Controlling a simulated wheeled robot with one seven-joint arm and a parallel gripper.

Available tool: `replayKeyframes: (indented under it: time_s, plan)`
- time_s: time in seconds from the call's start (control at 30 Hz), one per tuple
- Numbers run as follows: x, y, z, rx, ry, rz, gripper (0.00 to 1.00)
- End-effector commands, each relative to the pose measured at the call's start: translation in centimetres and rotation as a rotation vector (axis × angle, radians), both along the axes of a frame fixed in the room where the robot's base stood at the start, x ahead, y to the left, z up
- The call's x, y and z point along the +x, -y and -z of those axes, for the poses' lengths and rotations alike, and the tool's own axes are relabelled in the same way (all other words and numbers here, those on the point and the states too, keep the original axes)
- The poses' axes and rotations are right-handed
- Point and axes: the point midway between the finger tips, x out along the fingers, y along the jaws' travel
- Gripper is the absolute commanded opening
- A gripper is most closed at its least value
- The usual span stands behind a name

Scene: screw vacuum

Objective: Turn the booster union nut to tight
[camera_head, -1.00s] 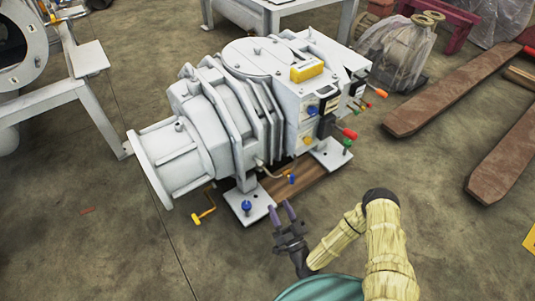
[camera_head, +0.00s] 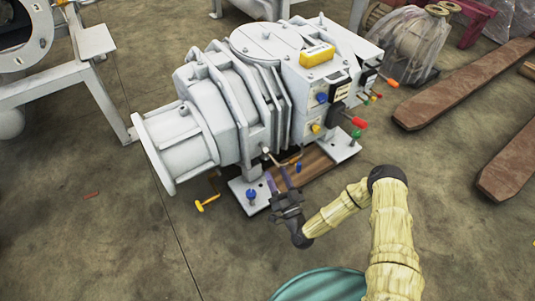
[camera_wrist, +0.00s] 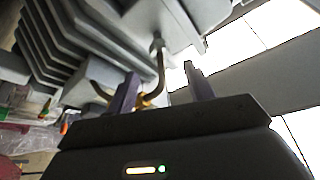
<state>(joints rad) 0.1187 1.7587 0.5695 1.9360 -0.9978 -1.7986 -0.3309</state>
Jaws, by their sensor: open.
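The grey booster pump (camera_head: 215,110) stands on the floor on a base with plates. A thin bent pipe (camera_head: 268,155) comes out low on its near side. In the wrist view the pipe (camera_wrist: 158,75) runs from a grey fitting (camera_wrist: 157,45) under the body down to a brass-coloured fitting (camera_wrist: 146,99). I cannot tell for sure which fitting is the union nut. My gripper (camera_head: 275,172) is open, its purple fingers just in front of the pipe. In the wrist view the gripper (camera_wrist: 160,77) has the pipe and brass fitting showing between its fingers, nearer the left one; contact is unclear.
A blue-knobbed bolt (camera_head: 251,195) stands on the left base plate, and a yellow handle (camera_head: 207,203) hangs left of it. Red (camera_head: 359,122) and green handles stick out at the right. Wooden beams (camera_head: 465,85) lie at right.

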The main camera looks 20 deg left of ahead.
Motion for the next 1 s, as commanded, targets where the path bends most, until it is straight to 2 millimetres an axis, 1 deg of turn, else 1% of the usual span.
replayKeyframes:
  time_s: [0.2, 0.5, 0.67, 0.93, 1.0]
  plan:
    - [2.9, -2.3, -1.0, 0.001, 0.004, 0.002, 0.53]
    - [6.4, -5.1, -2.7, 0.0, 0.002, 0.002, 0.53]
    - [7.3, -5.8, -3.3, 0.001, -0.001, 0.002, 0.53]
    - [7.3, -5.9, -3.5, 0.0, -0.001, 0.002, 0.53]
    - [7.3, -5.9, -3.5, 0.0, -0.001, 0.002, 0.39]
